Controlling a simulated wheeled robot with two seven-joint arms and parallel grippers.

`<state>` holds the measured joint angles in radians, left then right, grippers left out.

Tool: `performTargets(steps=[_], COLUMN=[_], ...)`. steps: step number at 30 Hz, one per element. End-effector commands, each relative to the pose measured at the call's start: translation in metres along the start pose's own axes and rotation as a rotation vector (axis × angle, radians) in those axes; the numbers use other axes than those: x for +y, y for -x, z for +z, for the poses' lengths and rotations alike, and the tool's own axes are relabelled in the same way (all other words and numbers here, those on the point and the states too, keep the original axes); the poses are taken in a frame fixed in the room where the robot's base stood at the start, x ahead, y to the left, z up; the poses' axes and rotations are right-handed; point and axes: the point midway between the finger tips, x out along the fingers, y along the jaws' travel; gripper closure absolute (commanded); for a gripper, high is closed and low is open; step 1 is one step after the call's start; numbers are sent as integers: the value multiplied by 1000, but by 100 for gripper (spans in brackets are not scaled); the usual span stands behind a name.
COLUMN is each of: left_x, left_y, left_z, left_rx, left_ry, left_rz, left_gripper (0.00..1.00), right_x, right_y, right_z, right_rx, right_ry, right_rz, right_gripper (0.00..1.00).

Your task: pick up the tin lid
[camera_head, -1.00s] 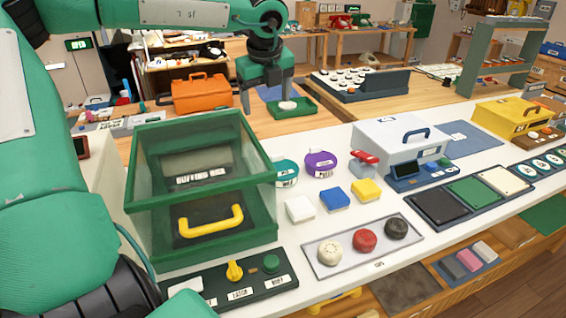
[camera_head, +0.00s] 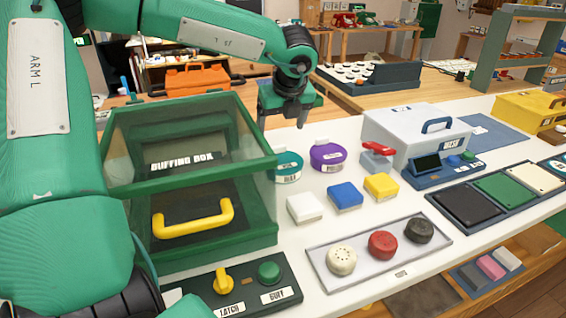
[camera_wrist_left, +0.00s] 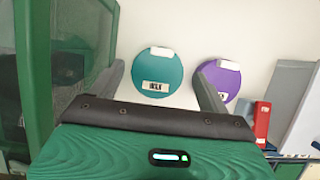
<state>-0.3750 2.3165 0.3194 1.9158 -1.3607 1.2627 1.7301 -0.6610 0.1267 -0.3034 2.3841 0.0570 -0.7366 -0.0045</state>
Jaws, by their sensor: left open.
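Two round tins with flat lids stand on the white bench: a teal one (camera_head: 288,164) and a purple one (camera_head: 328,156). Their lids show from above in the wrist view, the teal lid (camera_wrist_left: 157,73) with a pale tab and a label, the purple lid (camera_wrist_left: 219,79) to its right. I cannot tell which lid is the tin lid. My left gripper (camera_head: 284,122) is open and empty, pointing down above and behind the teal tin. In the wrist view its fingers spread to either side of the teal lid, apart from it. My right gripper is not in view.
A green glass-sided buffing box (camera_head: 205,185) stands close left of the tins. A red-handled item (camera_head: 377,158) and a white case (camera_head: 400,132) are to the right. White, blue (camera_head: 345,197) and yellow blocks lie in front.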

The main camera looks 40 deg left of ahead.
Motion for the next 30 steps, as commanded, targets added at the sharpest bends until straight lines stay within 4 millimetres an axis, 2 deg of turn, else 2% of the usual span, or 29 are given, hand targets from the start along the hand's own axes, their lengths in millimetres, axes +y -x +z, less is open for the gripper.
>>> performTargets(steps=[1, 3, 10, 19, 28, 29, 30], left_x=[0, 0, -1, -4, -4, -4, -4], left_y=[-10, -19, -35, -75, -80, -80, -80], left_z=[-1, 0, 0, -1, -1, -1, -1], left_rx=[3, 2, 1, 3, 0, 0, 0], left_ry=[0, 1, 0, 2, 1, 1, 1], left_rz=[1, 1, 0, 1, -1, -1, -1], left_gripper=[21, 21, 21, 21, 21, 23, 31], right_x=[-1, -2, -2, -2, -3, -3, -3], right_y=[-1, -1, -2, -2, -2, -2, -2], right_z=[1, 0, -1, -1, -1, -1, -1], right_rx=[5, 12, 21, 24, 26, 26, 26], right_ry=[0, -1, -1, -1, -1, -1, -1], right_rz=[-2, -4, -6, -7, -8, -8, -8], right_gripper=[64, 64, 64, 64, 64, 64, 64])
